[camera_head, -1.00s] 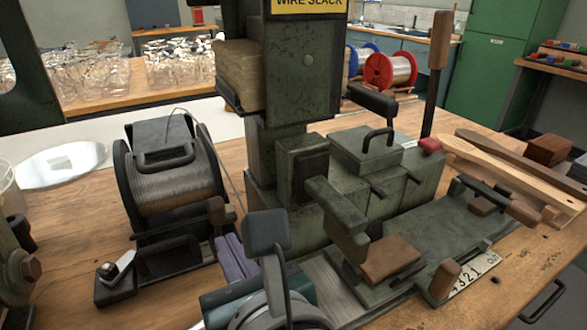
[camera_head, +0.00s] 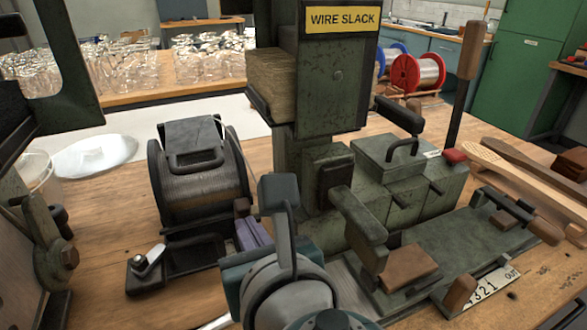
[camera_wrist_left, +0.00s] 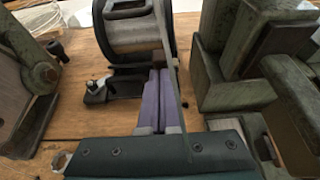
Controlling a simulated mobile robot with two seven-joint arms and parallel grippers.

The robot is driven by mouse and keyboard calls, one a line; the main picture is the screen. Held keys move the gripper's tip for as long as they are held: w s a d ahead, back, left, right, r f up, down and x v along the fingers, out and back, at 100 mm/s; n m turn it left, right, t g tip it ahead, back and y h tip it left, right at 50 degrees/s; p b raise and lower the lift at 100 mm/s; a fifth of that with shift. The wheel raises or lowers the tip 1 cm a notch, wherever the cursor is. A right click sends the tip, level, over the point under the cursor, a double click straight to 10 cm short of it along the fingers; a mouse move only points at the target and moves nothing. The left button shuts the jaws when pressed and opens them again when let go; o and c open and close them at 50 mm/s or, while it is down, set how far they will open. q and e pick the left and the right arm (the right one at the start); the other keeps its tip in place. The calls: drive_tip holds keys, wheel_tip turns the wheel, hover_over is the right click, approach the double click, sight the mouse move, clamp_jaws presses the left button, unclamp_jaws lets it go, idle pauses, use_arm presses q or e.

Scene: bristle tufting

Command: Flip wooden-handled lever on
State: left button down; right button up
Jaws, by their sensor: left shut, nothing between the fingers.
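A tall black lever with a wooden handle (camera_head: 473,50) stands upright at the right rear of the green machine (camera_head: 400,185). A small brown knob (camera_head: 241,207) stands by the wire spool (camera_head: 200,180); I cannot tell whether it is a lever's handle. My left gripper (camera_head: 246,225) has purple fingers, shut and empty, at the spool's right side. Its tips are close to the brown knob; contact is unclear. In the left wrist view the fingers (camera_wrist_left: 157,85) point toward the spool base. My right gripper is out of view.
A clamp fixture with wooden handles (camera_head: 525,222) lies on the bench at the right. A small metal-tipped lever (camera_head: 148,258) sits before the spool. A dark green frame (camera_head: 50,70) stands at the left. Bare wood (camera_head: 100,220) shows between the frame and spool.

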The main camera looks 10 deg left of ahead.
sight(241, 203)
use_arm(q)
drive_tip(key=shift+w+a+r+g+h+p, duration=0.5)
drive_tip(key=shift+w+r+g+p, duration=0.3)
drive_tip(key=shift+p, duration=1.5)
drive_tip(key=shift+w+a+r+g+h+p, duration=0.5)
drive_tip(key=shift+w+r+g+p, duration=0.25)
drive_tip(key=shift+p, duration=1.55)
drive_tip(key=shift+w+a+g+h+p, duration=0.4)
drive_tip(key=shift+w+a+g+p, duration=0.1)
drive_tip(key=shift+w+g+p, duration=0.2)
drive_tip(key=shift+w+a, duration=0.25)
drive_tip(key=shift+w, duration=0.1)
drive_tip(key=shift+f, duration=0.1)
drive_tip(key=shift+a, duration=0.1)
